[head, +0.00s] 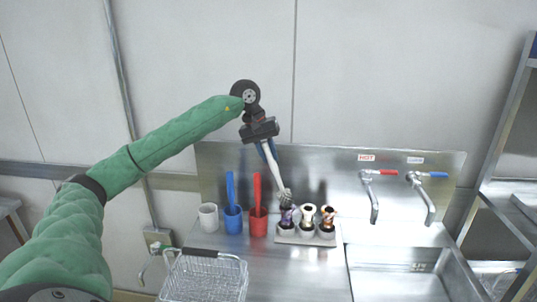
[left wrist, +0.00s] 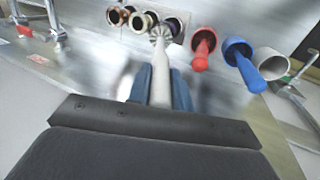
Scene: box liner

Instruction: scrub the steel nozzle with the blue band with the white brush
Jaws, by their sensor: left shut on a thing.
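My left gripper (head: 266,150) is shut on the handle of the white brush (head: 274,170), which points down and to the right. The blue fingers (left wrist: 160,90) sit either side of the handle in the left wrist view. The bristle head (head: 286,195) is at the top of the leftmost nozzle (head: 287,214), which looks purple-blue; I cannot tell whether they touch. This nozzle is partly hidden by the brush in the left wrist view. A pale nozzle (head: 307,214) and a copper-orange nozzle (head: 327,216) stand beside it in the grey holder (head: 305,239). My right gripper is not in view.
A white cup (head: 208,217), a blue cup (head: 232,219) with a blue brush and a red cup (head: 257,224) with a red brush stand left of the holder. A wire basket (head: 204,275) is in front. A sink (head: 400,283) with two taps (head: 373,200) is at right.

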